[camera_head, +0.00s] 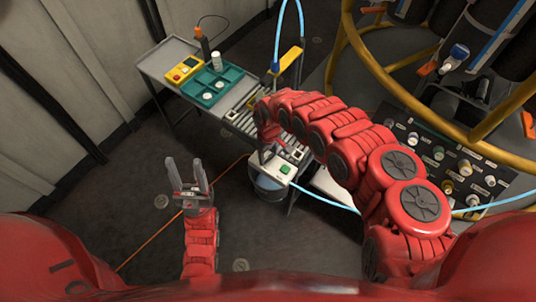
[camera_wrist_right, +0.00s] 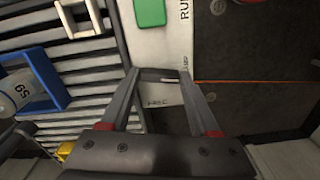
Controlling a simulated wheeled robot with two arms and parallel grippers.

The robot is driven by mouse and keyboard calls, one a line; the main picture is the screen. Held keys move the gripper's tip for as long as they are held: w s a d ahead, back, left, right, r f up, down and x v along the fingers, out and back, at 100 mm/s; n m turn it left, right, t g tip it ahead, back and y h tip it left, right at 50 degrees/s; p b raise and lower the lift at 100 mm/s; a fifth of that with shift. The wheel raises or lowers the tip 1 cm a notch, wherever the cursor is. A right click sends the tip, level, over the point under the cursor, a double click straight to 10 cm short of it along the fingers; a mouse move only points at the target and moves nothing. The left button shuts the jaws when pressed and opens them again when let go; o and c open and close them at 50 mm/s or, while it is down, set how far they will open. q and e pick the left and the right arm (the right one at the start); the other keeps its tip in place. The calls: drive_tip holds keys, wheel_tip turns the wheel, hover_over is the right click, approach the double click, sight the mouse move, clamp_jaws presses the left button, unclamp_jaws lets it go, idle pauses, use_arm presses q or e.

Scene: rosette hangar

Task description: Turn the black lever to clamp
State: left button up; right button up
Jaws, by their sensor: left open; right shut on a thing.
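A white control box (camera_head: 272,167) with a green button (camera_head: 285,169) sits at the near end of the slatted bench. In the right wrist view the same white panel (camera_wrist_right: 160,50) shows the green button (camera_wrist_right: 150,12) and printed lettering. My right gripper (camera_wrist_right: 160,76) is at this panel, its fingers on either side of a thin dark bar that looks like the lever (camera_wrist_right: 160,73). The fingers hide much of the lever, so its angle is unclear. My left gripper (camera_head: 185,162) is open and empty, pointing up over the floor, left of the bench.
The bench (camera_head: 162,60) holds a teal tray (camera_head: 205,97) and a yellow meter (camera_head: 184,71). A blue fixture (camera_wrist_right: 45,75) sits on the slats. A yellow rail (camera_head: 376,75) and a knob panel (camera_head: 440,152) stand right. A bucket (camera_head: 267,190) is under the box. Floor around the left gripper is clear.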

sight(269, 157)
drive_tip(key=shift+s+d+n, duration=0.1)
drive_tip(key=shift+n, duration=1.1)
drive_tip(key=o, duration=1.4)
drive_tip(key=shift+c, duration=0.2)
drive_tip(key=shift+r, duration=0.1)
wheel_tip(269, 157, up, 17)
drive_tip(key=p, duration=0.2)
drive_tip(key=shift+r, duration=0.15)
